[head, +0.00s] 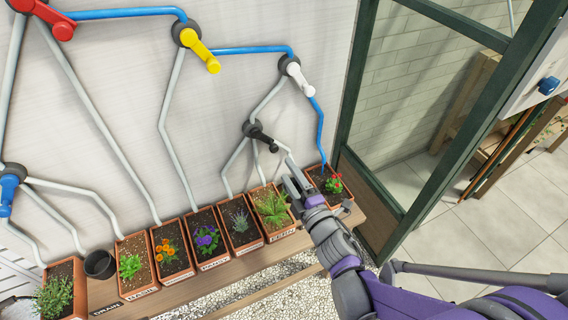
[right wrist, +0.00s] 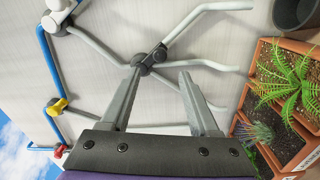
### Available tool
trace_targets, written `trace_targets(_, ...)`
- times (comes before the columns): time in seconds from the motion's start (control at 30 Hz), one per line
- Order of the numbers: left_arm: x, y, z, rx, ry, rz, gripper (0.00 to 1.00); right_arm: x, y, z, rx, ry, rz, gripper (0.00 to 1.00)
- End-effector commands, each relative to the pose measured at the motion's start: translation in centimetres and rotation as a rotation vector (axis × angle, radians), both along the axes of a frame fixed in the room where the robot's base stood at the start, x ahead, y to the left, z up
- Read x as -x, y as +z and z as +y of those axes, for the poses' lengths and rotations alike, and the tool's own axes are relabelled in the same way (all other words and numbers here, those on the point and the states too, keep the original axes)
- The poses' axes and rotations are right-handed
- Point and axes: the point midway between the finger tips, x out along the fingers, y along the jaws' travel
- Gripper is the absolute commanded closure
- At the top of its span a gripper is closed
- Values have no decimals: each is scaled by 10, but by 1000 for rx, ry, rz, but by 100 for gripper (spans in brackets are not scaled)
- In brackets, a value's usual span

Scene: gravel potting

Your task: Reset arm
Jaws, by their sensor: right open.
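My right gripper (head: 293,184) is open, its two grey fingers apart with nothing between them. In the head view it is over the right end of the planter shelf, between the fern pot (head: 273,208) and the red-flowered pot (head: 331,184). In the right wrist view the open fingers (right wrist: 160,82) point toward the wall, and the black-handled valve (right wrist: 150,57) shows beyond them. Whether a finger touches anything cannot be told. My left gripper is not in view.
Pipes with red (head: 50,9), yellow (head: 201,52), white (head: 300,78) and blue (head: 9,190) valve handles run along the wall. Several planted terracotta pots and a dark pot (head: 100,264) line the wooden shelf (head: 226,270). A green door frame (head: 415,210) stands right; tiled floor there is open.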

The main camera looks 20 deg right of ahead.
Motion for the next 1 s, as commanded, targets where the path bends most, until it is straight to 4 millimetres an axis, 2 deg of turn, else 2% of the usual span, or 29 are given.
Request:
trace_targets(0.57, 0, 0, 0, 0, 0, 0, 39, 3, 0, 0, -2, -2, 1, 38)
trace_targets(0.67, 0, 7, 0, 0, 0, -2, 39, 5, 7, -5, -49, -32, 25, 38)
trace_targets(0.77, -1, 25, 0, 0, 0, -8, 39, 10, 19, -16, -191, -121, 98, 38)
trace_targets(0.87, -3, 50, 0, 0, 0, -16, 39, 26, 29, -27, -425, -259, 231, 38)
trace_targets(1.0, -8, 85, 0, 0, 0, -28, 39, 68, 30, -22, -778, -468, 470, 38)
